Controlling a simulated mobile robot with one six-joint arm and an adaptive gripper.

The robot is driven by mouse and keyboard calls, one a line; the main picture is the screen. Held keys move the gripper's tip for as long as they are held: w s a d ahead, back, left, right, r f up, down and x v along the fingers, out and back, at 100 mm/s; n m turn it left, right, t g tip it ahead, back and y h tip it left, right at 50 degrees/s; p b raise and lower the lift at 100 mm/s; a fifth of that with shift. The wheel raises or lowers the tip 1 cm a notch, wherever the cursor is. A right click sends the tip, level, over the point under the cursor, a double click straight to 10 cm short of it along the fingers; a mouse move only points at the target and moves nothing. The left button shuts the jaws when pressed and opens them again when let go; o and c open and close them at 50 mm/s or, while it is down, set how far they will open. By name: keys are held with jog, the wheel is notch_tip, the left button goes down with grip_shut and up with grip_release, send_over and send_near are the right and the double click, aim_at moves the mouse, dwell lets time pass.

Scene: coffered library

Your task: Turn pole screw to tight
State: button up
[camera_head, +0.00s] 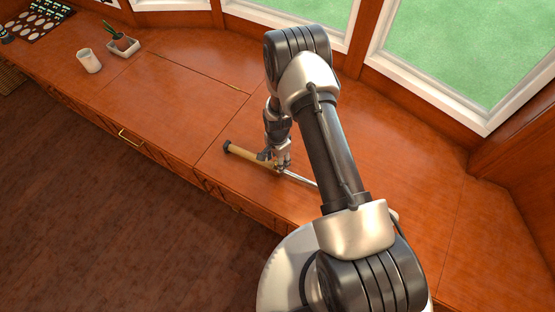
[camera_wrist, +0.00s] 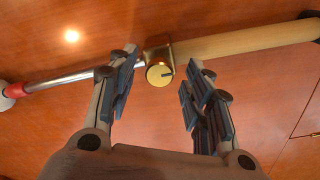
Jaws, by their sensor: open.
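A pole lies flat on the wooden counter. Its tan wooden part (camera_head: 243,153) has a dark end cap at the left, and its thin metal rod (camera_head: 300,179) runs right until my arm hides it. In the wrist view the wooden part (camera_wrist: 245,42) is at the right and the metal rod (camera_wrist: 62,80) at the left. A brass collar with a round pole screw (camera_wrist: 159,73) joins them; a dark mark shows on its face. My gripper (camera_head: 274,160) points down over the joint. In the wrist view my gripper (camera_wrist: 163,62) is open, one finger on each side of the screw, with gaps visible.
The counter (camera_head: 165,105) is mostly clear around the pole. A white cup (camera_head: 89,61) and a potted plant on a white tray (camera_head: 124,47) stand at the far left. Windows (camera_head: 460,50) border the back. A drawer handle (camera_head: 130,138) is on the front.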

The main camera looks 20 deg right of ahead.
notch_tip(320, 180, up, 12)
jog(key=shift+f, duration=0.25)
dwell(0.5)
jog(key=s+r+n+t, duration=0.1)
jog(key=s+r+n, duration=0.15)
jog(key=r, duration=0.95)
jog(key=s+r+n+t, duration=0.1)
jog(key=s+r+n, duration=0.15)
jog(key=r, duration=1.05)
jog(key=s+r+n+t, duration=0.1)
jog(key=s+r+n, duration=0.3)
jog(key=s, duration=0.6)
jog(key=s+r+n+t, duration=0.1)
jog(key=s+r+n, duration=0.3)
jog(key=s+r, duration=0.4)
jog(key=shift+s+r+t, duration=0.2)
jog(key=shift+s+t, duration=0.1)
jog(key=shift+s, duration=0.75)
jog(key=shift+d, duration=0.1)
